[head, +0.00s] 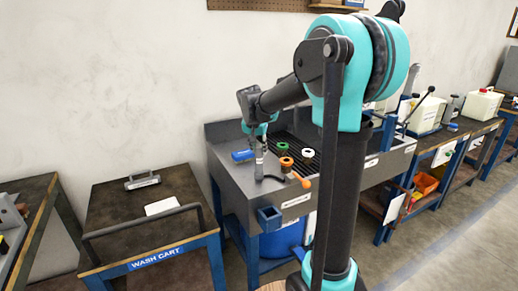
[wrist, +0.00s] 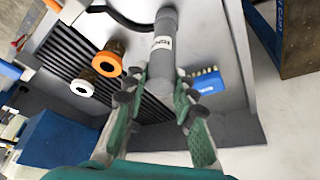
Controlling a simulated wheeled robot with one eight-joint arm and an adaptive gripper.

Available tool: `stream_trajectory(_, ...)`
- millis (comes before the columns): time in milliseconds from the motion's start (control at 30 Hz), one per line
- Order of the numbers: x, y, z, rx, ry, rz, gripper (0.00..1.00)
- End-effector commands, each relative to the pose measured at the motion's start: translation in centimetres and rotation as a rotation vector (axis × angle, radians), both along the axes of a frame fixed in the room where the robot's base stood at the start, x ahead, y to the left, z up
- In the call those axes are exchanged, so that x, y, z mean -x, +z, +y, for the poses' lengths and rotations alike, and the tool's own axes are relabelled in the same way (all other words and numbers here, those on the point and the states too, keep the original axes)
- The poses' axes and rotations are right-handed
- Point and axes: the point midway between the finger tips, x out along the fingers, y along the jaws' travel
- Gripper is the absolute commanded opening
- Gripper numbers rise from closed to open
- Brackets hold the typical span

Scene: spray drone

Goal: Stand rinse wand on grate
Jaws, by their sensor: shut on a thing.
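The rinse wand is a grey cylinder with a white label. It stands out in the wrist view (wrist: 164,60) between the green-padded fingers of my gripper (wrist: 162,88), which is shut on it. Whether the wand touches the surface below, I cannot tell.
Ringed fittings, orange (wrist: 107,64) and white (wrist: 82,88), stand at the grate; a green-ringed one (head: 281,147) is near. A blue box (wrist: 203,82) with several brass pieces sits right of the wand. The wash cart (head: 110,205) stands left of the bench (head: 232,180).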

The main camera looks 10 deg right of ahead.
Motion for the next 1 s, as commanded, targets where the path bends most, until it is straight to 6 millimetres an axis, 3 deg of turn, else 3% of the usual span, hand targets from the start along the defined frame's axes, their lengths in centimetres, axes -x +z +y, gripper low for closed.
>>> stream_trajectory(467, -0.02, -0.66, 0.0, 0.0, 0.0, 0.0, 0.0)
stream_trajectory(500, -0.01, -0.62, 0.0, 0.0, 0.0, 0.0, 0.31)
stream_trajectory(667, 0.0, -0.63, 0.0, 0.0, 0.0, 0.0, 0.5)
stream_trajectory(1000, 0.09, -0.4, 0.05, 0.0, 0.0, 0.0, 0.5)
